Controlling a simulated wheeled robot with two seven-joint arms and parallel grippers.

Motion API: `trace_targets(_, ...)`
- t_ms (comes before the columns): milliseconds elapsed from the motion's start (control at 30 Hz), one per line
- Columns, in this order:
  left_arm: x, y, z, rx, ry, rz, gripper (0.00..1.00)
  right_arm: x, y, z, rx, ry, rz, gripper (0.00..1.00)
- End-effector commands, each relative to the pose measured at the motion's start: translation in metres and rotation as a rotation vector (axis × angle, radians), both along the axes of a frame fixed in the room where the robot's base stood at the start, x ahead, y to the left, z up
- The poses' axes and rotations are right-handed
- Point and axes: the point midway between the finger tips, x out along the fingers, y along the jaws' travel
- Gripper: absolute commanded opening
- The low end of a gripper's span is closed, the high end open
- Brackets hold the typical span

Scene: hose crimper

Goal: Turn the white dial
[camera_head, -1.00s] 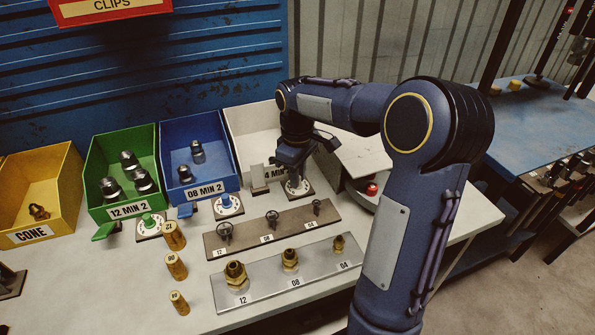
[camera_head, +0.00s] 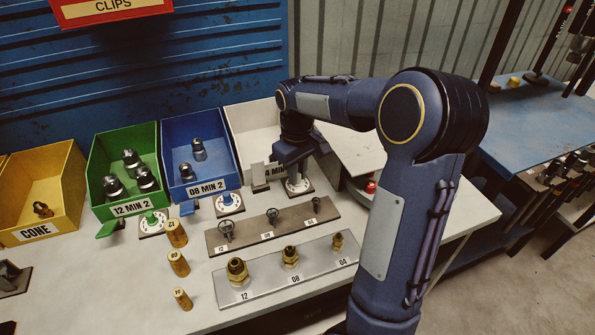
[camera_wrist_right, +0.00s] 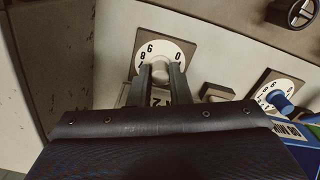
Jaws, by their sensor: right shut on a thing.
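The white dial (camera_wrist_right: 160,68) shows in the right wrist view, with a round numbered face on a square brown plate. My right gripper (camera_wrist_right: 160,76) is shut on its pale knob, one finger on each side. In the head view the dial's plate (camera_head: 299,187) lies in front of the white bin, mostly hidden under my right gripper (camera_head: 297,176). A blue dial (camera_head: 229,204) and a green dial (camera_head: 152,222) sit to its left on similar plates. My left gripper is not in view.
White, blue (camera_head: 200,150), green (camera_head: 125,170) and yellow (camera_head: 42,195) bins stand behind the dials. A brown rack (camera_head: 270,227) and a grey plate of brass fittings (camera_head: 290,268) lie in front. A red button (camera_head: 371,187) is to the right.

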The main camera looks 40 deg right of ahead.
Motion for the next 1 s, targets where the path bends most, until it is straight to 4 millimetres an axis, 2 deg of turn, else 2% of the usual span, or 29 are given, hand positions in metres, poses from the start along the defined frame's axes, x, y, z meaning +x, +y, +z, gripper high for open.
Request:
trace_targets(67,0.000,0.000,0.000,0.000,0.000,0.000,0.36,0.001,0.000,0.001,-0.001,-0.005,0.000,0.00)
trace_targets(100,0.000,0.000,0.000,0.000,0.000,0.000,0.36,0.001,0.000,0.001,-0.001,-0.005,0.001,0.22)
trace_targets(233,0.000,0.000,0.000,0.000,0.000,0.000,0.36,0.001,0.000,0.001,-0.001,-0.004,0.001,0.39)
trace_targets(567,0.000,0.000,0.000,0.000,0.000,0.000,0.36,0.001,0.000,0.004,-0.001,-0.003,0.001,0.39)
trace_targets(1000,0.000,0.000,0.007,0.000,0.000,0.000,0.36,0.001,0.000,0.070,-0.001,-0.005,0.001,0.39)
